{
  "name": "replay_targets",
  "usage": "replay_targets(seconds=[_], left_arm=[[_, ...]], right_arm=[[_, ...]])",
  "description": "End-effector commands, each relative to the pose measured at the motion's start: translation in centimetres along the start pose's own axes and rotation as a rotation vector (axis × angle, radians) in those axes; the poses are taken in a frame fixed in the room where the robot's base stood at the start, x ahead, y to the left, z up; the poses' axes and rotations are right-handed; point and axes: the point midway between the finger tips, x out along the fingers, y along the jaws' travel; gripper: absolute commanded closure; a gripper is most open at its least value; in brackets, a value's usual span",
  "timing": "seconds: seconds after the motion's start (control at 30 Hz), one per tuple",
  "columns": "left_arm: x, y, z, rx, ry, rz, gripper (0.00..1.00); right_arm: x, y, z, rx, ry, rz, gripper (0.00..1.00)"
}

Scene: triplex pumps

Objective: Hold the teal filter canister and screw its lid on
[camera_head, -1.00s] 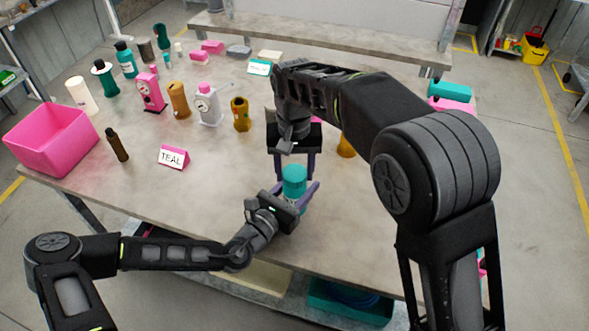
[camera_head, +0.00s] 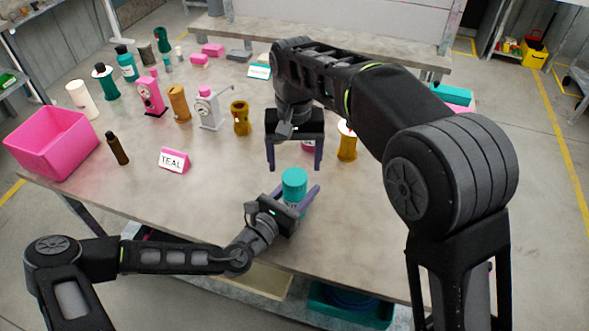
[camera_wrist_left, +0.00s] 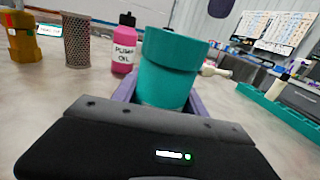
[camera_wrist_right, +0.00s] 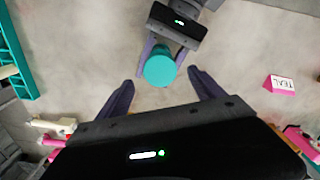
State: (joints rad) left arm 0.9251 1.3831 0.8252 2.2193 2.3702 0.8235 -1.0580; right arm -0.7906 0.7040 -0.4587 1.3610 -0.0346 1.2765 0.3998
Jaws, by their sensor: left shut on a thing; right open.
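The teal filter canister (camera_head: 292,198) stands upright near the table's front edge, with the teal lid (camera_head: 294,178) on its top. Whether the lid is threaded tight cannot be told. My left gripper (camera_head: 297,199) is shut around the canister's body from the front; in the left wrist view the canister (camera_wrist_left: 165,85) stands between its fingers under the wider lid (camera_wrist_left: 175,48). My right gripper (camera_head: 295,168) is open and empty, pointing down above and behind the lid. In the right wrist view the lid's round top (camera_wrist_right: 160,70) lies beyond the open fingertips and hides most of the canister.
A pink TEAL sign (camera_head: 174,159) and a pink bin (camera_head: 52,140) stand to the left. Several bottles and pumps stand farther back, including a brown-gold part (camera_head: 241,117). A pink pump oil bottle (camera_wrist_left: 124,50) stands beyond the canister.

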Motion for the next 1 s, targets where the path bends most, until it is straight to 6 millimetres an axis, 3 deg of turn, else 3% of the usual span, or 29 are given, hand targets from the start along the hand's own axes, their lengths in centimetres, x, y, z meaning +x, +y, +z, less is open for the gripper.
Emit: replay_targets(seconds=[0.2,0.5,0.53,0.8,1.0], left_arm=[[0.0,0.0,-0.1,-0.001,0.002,0.0,1.0],[0.0,0.0,-0.1,-0.001,0.002,0.0,1.0],[0.0,0.0,-0.1,-0.001,0.002,0.0,0.48],[0.0,0.0,0.0,-0.001,0.001,0.0,0.26],[0.0,0.0,0.0,0.0,0.0,0.0,0.25]], right_arm=[[-2.4,-0.1,0.0,0.001,0.0,-0.001,0.22],[-2.7,0.0,0.0,0.001,0.0,0.0,0.22],[-2.7,0.0,0.0,0.001,0.0,0.0,0.22],[-2.7,0.0,0.0,0.001,0.0,0.0,0.22],[-2.7,0.0,0.0,0.001,0.0,0.0,0.22]])
